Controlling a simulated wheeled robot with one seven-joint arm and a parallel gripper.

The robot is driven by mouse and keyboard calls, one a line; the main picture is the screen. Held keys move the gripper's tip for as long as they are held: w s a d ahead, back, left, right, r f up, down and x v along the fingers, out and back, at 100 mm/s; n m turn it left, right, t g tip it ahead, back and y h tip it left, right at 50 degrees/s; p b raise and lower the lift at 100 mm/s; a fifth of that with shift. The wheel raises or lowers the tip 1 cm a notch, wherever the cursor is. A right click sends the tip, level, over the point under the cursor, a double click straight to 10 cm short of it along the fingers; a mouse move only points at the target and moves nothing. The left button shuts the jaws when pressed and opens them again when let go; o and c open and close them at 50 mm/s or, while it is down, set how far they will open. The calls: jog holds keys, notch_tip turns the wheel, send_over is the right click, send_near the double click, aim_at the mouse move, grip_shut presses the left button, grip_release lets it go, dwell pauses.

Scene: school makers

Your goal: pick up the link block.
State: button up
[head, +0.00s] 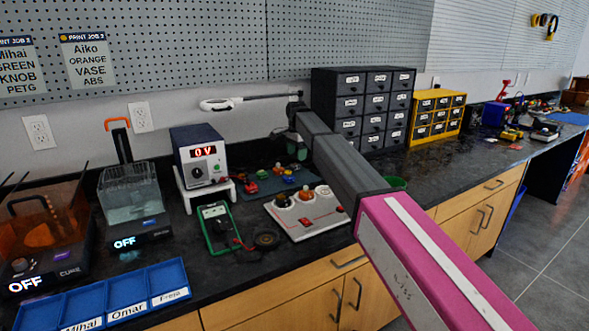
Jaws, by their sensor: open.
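My gripper (295,143) is at the far end of my arm, small and dark against the wall behind the counter. Its jaws are open, and I see nothing held in them. It is over the back of the counter, above and beside a group of small coloured pieces (288,179). These pieces are red, orange, yellow and blue and lie behind the white switch panel. I cannot tell which of them, if any, is the link block. My arm hides part of the counter to the right of them.
A power supply (201,160) reading 0 V stands on a white stand left of the pieces. A green multimeter (218,228) and the white panel (306,212) lie in front. Dark drawers (348,104) and yellow drawers (434,117) stand right. Blue trays (150,283) lie front left.

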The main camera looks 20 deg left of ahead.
aim_at(294, 165)
jog(key=f, duration=0.5)
jog(key=shift+s+a, duration=0.2)
jog(key=shift+a, duration=0.15)
jog(key=c, duration=1)
